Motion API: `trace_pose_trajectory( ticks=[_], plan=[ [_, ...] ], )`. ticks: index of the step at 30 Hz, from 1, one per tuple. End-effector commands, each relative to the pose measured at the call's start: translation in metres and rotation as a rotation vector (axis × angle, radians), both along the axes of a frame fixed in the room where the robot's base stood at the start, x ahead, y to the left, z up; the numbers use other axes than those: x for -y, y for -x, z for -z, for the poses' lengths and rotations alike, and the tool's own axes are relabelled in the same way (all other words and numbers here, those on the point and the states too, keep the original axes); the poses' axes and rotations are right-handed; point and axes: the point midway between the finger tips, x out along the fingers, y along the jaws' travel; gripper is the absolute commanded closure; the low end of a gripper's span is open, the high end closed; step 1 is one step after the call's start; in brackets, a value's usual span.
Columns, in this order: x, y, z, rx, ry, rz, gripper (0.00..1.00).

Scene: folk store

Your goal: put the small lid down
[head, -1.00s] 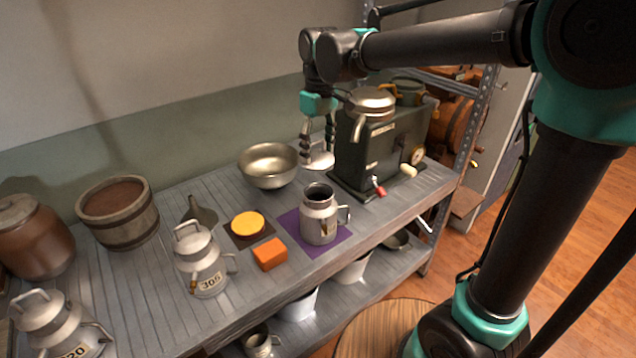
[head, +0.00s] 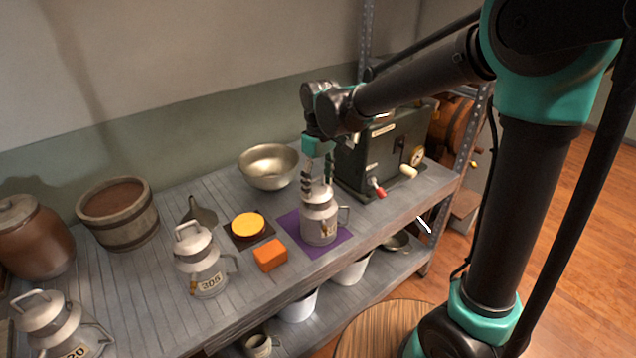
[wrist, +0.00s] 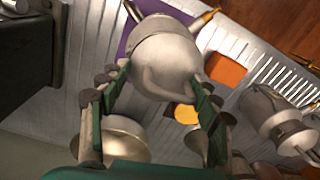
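The small lid (wrist: 168,50) is pale metal with a loop handle. It sits between the fingers of my gripper (wrist: 160,78), which appear to touch it on both sides. In the head view my gripper (head: 318,182) points down over the open metal can (head: 319,224), and the lid (head: 318,195) is at the can's mouth. I cannot tell whether the lid rests fully on the rim. The can stands upright on a purple mat (head: 342,243) near the shelf's front edge.
An orange block (head: 270,256), a yellow disc (head: 248,224) on a dark mat and a lidded can (head: 202,262) stand to the left. A metal bowl (head: 268,167) is behind. A dark green machine (head: 375,160) with a crank stands to the right.

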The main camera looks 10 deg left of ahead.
Motion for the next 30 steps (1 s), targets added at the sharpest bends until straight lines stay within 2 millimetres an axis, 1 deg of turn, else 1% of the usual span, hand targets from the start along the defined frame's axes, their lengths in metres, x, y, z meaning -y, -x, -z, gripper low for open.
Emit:
trace_pose_trajectory(
  ticks=[1,5,14,17,20,23,27,30],
  plan=[
    [0.001,0.000,0.001,0.000,0.001,0.000,0.32],
    [0.001,0.000,0.001,0.000,0.001,0.000,0.16],
    [0.000,0.000,0.001,0.000,0.001,0.000,0.16],
    [0.000,0.000,0.005,0.000,0.001,0.000,0.16],
    [0.001,0.000,-0.007,0.001,0.001,0.000,0.16],
    [0.001,-0.001,-0.024,0.000,0.000,0.000,0.16],
    [-0.001,-0.006,-0.053,0.000,0.000,0.000,0.16],
    [0.000,-0.006,-0.074,0.000,0.000,0.000,0.16]
  ],
)
